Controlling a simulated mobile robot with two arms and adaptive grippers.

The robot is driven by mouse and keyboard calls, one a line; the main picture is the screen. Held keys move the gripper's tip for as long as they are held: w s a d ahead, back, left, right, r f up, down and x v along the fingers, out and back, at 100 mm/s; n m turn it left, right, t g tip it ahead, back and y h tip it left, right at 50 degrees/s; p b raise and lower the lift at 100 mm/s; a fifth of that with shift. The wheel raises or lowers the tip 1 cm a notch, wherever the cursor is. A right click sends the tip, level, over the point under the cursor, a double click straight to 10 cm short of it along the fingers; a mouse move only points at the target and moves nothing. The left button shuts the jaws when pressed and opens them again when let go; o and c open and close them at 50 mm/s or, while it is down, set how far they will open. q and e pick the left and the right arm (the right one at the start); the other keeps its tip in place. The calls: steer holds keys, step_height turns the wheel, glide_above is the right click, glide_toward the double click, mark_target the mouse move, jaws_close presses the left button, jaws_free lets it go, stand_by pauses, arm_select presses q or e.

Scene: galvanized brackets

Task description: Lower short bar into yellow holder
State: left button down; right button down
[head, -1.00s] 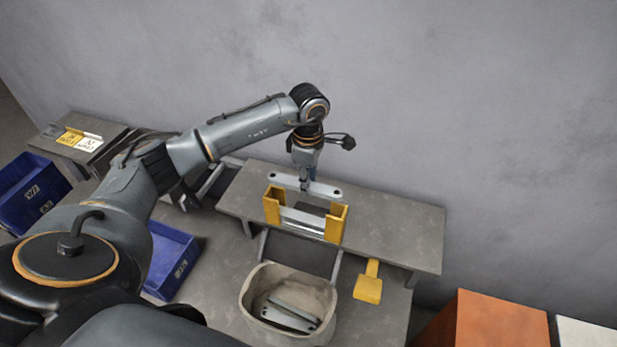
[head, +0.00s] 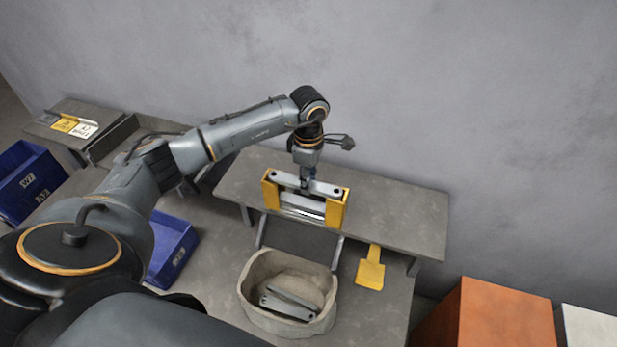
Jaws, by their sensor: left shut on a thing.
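The yellow holder (head: 337,211) stands on the raised grey shelf, with two upright yellow ends. A grey short bar (head: 325,188) with dark holes near its ends spans between the tops of these ends. My left gripper (head: 308,185) points down and is shut on the middle of the bar. Another pale bar (head: 302,208) lies lower between the holder's ends. I cannot tell whether the held bar's ends touch the holder. My right gripper is not in view.
A beige bin (head: 250,299) with several grey bars stands in front of the shelf (head: 405,215). A yellow scoop-shaped piece (head: 370,272) lies right of it. Blue crates (head: 172,250) stand left; an orange box (head: 490,320) is at lower right. The shelf's right part is clear.

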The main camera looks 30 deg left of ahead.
arm_select(q)
steer(key=shift+f+b, duration=1.35)
steer(key=shift+f, duration=0.4)
steer(key=c, duration=0.9)
jaws_free()
steer(key=shift+c, duration=0.2)
steer(key=shift+r, duration=0.1)
step_height(320, 180, up, 12)
